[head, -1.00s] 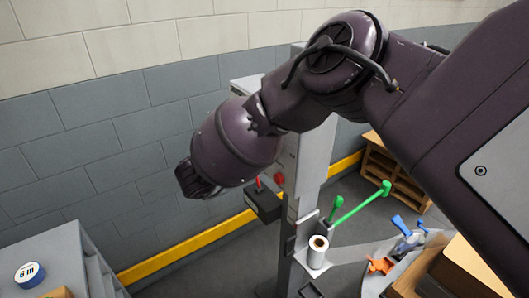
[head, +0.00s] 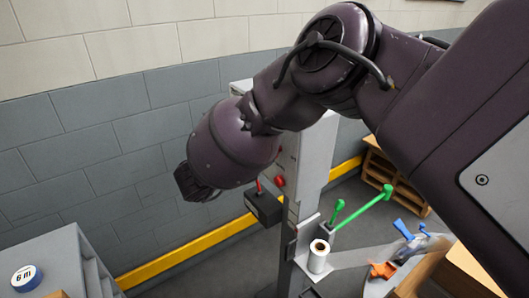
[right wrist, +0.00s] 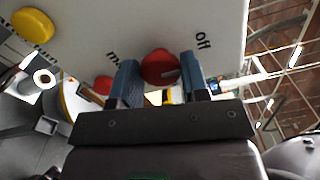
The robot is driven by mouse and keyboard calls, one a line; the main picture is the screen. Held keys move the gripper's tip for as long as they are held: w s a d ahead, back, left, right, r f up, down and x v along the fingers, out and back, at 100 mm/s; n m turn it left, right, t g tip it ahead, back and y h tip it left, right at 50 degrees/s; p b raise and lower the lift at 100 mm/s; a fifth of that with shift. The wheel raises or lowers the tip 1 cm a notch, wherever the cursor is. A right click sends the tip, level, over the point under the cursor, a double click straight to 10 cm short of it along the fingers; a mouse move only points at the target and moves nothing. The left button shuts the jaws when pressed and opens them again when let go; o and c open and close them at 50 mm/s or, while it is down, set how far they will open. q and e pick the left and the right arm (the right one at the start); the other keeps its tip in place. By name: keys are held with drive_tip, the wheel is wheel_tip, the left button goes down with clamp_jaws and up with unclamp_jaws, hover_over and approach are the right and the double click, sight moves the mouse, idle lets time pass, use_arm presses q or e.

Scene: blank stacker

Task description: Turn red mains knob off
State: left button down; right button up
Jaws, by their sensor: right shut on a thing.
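In the right wrist view the red mains knob (right wrist: 158,66) sits on a pale panel (right wrist: 215,25), with a light pointer mark towards its lower right. The word "off" is printed to its upper right, and a partly hidden label starting with "m" is to its left. My right gripper (right wrist: 161,76) has its two blue fingers on either side of the knob, shut on it. In the head view my right arm crosses from the right; its fingers are hidden. My left gripper is not in view.
A yellow button (right wrist: 33,25) is on the panel. In the head view a grey column (head: 316,160) carries a red round part (head: 280,181) and a black box (head: 263,207). Green levers (head: 362,208) and a white roll (head: 318,256) are beside it.

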idle(0.6)
drive_tip(key=o, duration=0.9)
drive_tip(key=shift+a, duration=0.1)
